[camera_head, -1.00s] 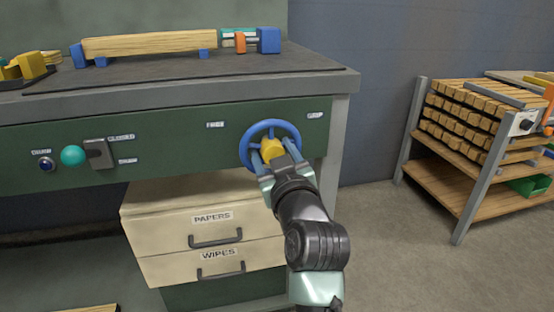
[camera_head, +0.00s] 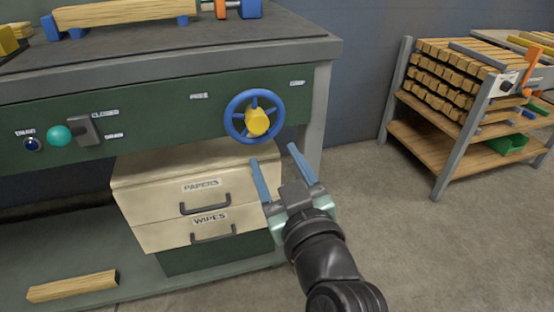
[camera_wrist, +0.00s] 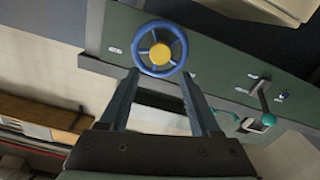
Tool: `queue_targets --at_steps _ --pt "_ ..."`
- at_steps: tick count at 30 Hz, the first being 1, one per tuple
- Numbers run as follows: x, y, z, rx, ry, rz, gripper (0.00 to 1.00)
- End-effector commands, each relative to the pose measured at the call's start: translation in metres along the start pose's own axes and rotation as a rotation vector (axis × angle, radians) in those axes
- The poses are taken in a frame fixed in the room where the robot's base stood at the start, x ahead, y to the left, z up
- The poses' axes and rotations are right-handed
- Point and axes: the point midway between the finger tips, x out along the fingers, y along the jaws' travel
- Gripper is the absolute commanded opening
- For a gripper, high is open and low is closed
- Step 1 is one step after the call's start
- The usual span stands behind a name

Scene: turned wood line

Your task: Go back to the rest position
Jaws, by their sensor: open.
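My gripper (camera_head: 278,172) is open and empty, below and in front of the workbench's blue handwheel (camera_head: 233,127) in the head view. The wheel has a yellow hub (camera_head: 257,122) and is mounted on the green front panel (camera_head: 160,122). The gripper is apart from the wheel. In the wrist view the two fingers (camera_wrist: 158,98) stand spread, with the blue wheel (camera_wrist: 160,72) beyond them and nothing between them.
A cream drawer unit (camera_head: 140,203) marked PAPERS and WIPES stands under the bench. A lever (camera_head: 84,130) with a teal knob sits on the panel. A rack of wood blanks (camera_head: 448,166) stands at the right. Floor between bench and rack is clear.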

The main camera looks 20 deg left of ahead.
Motion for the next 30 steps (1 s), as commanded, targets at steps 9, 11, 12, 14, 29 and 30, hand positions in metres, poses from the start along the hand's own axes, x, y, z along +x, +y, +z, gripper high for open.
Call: queue_targets --at_steps 9,11,12,14,29,30 --pt "0.000 0.000 0.000 0.000 0.000 0.000 0.64" --pt "0.000 0.001 -0.001 -0.001 0.001 0.002 0.64" --pt "0.000 0.003 -0.006 -0.004 0.005 0.009 0.64" --pt "-0.001 0.011 -0.020 -0.012 0.018 0.035 0.64" --pt "-0.118 0.122 -0.332 -0.041 0.567 0.568 0.64" --pt "-0.136 0.126 -0.356 -0.035 0.633 0.605 0.64"
